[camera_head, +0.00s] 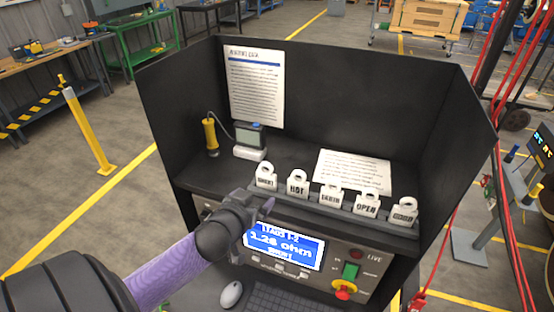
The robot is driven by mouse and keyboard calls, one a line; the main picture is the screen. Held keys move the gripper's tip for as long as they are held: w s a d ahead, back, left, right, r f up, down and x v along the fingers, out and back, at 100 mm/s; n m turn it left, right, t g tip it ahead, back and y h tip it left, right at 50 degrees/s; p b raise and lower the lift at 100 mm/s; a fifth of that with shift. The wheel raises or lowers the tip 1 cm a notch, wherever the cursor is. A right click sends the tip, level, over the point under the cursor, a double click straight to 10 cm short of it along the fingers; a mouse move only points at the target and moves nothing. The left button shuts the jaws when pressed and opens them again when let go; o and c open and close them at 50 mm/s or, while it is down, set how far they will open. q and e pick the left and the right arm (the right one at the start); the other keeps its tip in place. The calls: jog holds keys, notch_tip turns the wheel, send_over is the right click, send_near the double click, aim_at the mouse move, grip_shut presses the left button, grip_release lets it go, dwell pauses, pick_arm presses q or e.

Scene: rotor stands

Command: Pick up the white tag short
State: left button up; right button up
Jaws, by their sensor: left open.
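Several white tags stand in a row on a dark rack (340,212) at the front of the black booth. The leftmost tag (266,181) seems to read SHORT; its small print is hard to make out. To its right stand the HOT tag (297,188), a tag with unclear letters (330,196), the OPEN tag (367,205) and another unclear tag (403,214). My left gripper (266,206) is open, in front of and just below the leftmost tag, apart from it as far as I can tell. My right gripper is out of view.
A lit blue display (284,246) and a panel with a green switch (350,271) and a red knob (344,290) lie below the rack. A meter (249,138) and a yellow-handled probe (211,136) stand behind. A paper sheet (352,172) lies behind the tags.

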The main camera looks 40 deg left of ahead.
aim_at(265, 181)
pick_arm(q)
jog(key=x, duration=0.4)
jog(key=shift+w+a+r, duration=0.2)
jog(key=shift+w+r, duration=0.05)
jog(key=shift+w, duration=0.1)
jog(key=x, duration=0.5)
jog(key=shift+a+r+b, duration=0.1)
jog(key=shift+b, duration=0.25)
jog(key=shift+s, duration=0.15)
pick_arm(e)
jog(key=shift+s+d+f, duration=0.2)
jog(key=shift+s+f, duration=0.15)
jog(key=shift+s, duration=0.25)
pick_arm(q)
jog(key=c, duration=0.8)
notch_tip(265, 181, up, 10)
jog(key=shift+r+p, duration=0.1)
jog(key=shift+p, duration=0.95)
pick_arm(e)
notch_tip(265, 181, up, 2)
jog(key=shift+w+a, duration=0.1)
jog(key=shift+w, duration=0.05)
